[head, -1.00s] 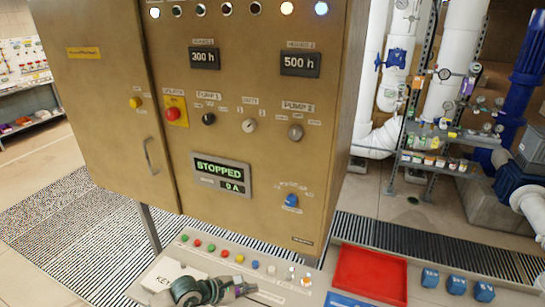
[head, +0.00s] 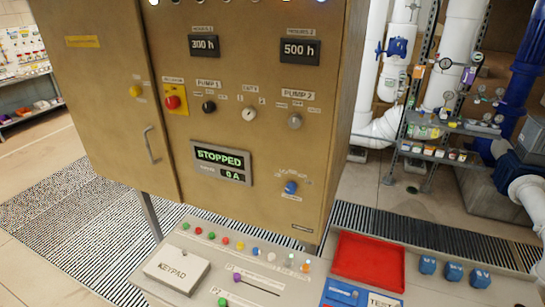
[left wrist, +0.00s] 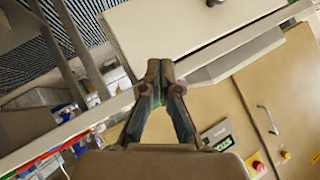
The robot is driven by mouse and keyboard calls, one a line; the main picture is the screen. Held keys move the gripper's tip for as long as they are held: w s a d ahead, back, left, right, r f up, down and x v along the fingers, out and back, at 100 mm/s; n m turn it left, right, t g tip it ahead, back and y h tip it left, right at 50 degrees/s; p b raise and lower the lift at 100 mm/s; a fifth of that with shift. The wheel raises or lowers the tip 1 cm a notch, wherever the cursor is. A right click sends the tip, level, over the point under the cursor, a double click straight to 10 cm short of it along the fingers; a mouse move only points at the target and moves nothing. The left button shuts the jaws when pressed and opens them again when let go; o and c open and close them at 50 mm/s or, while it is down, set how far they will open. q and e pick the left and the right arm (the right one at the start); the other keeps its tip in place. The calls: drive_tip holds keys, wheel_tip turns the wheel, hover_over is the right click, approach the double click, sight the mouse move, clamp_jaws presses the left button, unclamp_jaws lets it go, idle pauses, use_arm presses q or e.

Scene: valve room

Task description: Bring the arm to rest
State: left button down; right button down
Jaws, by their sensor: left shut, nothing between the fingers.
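My left gripper (left wrist: 160,78) shows in the left wrist view with its fingertips together and nothing held. It is over or near a pale panel edge, with the brown control cabinet (left wrist: 280,95) behind it. In the head view neither gripper shows. The cabinet (head: 250,150) stands in the middle with its display reading STOPPED, 0 A. Below it is a sloped console (head: 215,258) with a keypad cover (head: 177,270), coloured buttons and a purple-knobbed slider (head: 237,278).
A red tray (head: 369,263) lies right of the console, beside several blue blocks (head: 428,265). White pipes (head: 455,60) and a shelf (head: 435,140) of small items stand at the back right. Floor grating (head: 60,215) lies at left.

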use_arm(q)
drive_tip(key=s+f+n+g+h, duration=0.15)
drive_tip(key=s+f+g, duration=0.25)
drive_tip(key=s, duration=0.4)
drive_tip(key=s+f+n+g, duration=0.25)
drive_tip(key=s+f, duration=0.25)
drive_tip(key=s, duration=0.3)
drive_tip(key=s+f+g, duration=0.1)
drive_tip(key=s+f, duration=0.1)
drive_tip(key=f, duration=1.2)
drive_tip(key=s+f+g, duration=0.1)
drive_tip(key=s+f, duration=0.1)
drive_tip(key=f, duration=1.2)
drive_tip(key=s+a+f+g, duration=0.1)
drive_tip(key=s+a+f, duration=0.2)
drive_tip(key=s+f, duration=1.1)
drive_tip(key=shift+s+m, duration=0.3)
drive_tip(key=shift+s, duration=0.85)
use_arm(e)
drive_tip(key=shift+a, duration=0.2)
use_arm(q)
drive_tip(key=shift+a, duration=0.1)
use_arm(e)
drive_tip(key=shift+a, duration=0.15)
